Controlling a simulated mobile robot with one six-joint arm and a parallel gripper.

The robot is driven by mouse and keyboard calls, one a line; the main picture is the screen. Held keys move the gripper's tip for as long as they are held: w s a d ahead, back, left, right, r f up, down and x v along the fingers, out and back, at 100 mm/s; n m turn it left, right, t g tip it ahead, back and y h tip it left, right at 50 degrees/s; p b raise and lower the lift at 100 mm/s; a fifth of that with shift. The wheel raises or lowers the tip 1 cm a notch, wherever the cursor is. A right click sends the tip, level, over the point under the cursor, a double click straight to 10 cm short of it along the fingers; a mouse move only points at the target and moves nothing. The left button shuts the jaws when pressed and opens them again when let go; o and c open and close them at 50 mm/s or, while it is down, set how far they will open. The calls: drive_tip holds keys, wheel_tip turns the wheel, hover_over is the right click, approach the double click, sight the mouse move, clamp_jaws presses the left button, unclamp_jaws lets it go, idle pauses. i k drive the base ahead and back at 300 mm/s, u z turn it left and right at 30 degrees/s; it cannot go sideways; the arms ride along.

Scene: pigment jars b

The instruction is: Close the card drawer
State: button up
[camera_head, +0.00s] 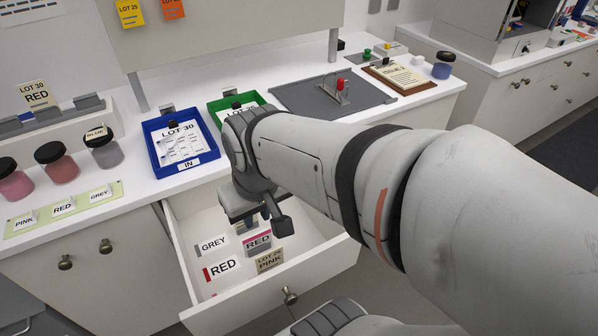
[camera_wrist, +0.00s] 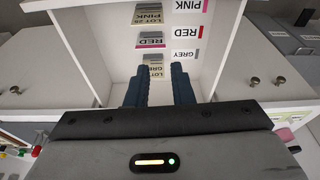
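The card drawer (camera_head: 325,252) is pulled out from the white counter, with a round knob (camera_head: 290,295) on its front. Inside lie cards marked GREY (camera_head: 211,244), RED (camera_head: 221,268) and PINK (camera_head: 269,260). My gripper (camera_head: 246,222) is low over the back part of the drawer, partly hidden by my arm. In the wrist view my gripper (camera_wrist: 161,72) is open, with two dark fingers apart. A beige lot card marked GREY (camera_wrist: 155,72) shows between the fingertips. I cannot tell whether they touch it.
A blue tray (camera_head: 152,165) marked IN and a green tray (camera_head: 215,117) stand on the counter above the drawer. Several pigment jars (camera_head: 56,163) stand at left. A grey mat (camera_head: 375,97) and a clipboard (camera_head: 401,77) lie farther right. The floor before the drawer is partly hidden by my arm.

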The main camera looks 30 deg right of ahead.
sight(225, 289)
drive_tip(key=z, duration=0.15)
drive_tip(key=k, duration=1)
drive_tip(key=u, duration=0.05)
